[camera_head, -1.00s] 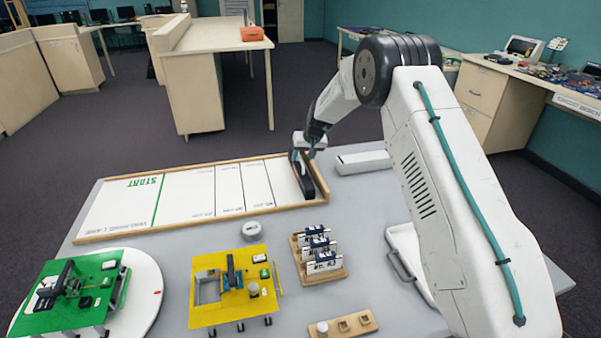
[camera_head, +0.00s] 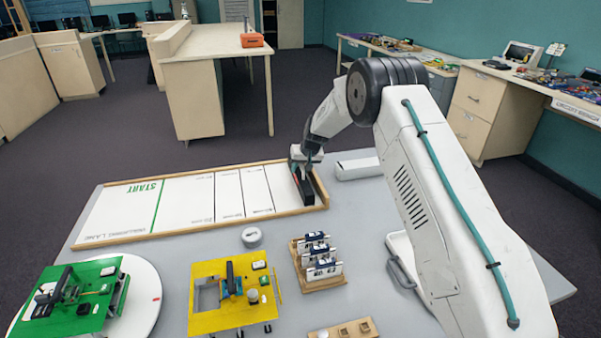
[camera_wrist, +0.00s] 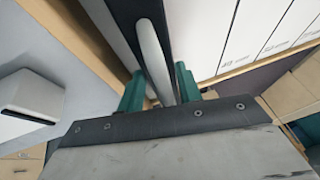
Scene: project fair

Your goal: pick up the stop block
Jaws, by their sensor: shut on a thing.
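The stop block (camera_head: 307,192) is a long dark bar at the right end of the white rolling lane (camera_head: 187,200), inside its wooden rim. My gripper (camera_head: 302,170) is over the far part of the block, pointing down. In the wrist view the dark block (camera_wrist: 117,22) has a pale grey handle bar (camera_wrist: 153,58) along it. The teal fingers of my gripper (camera_wrist: 160,88) are on either side of this handle, shut on it. Whether the block's underside touches the lane cannot be told.
A white box (camera_head: 357,168) lies just right of the lane. A white puck (camera_head: 251,236), a yellow board (camera_head: 208,318), a green board (camera_head: 85,325) and a wooden rack (camera_head: 322,284) stand nearer.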

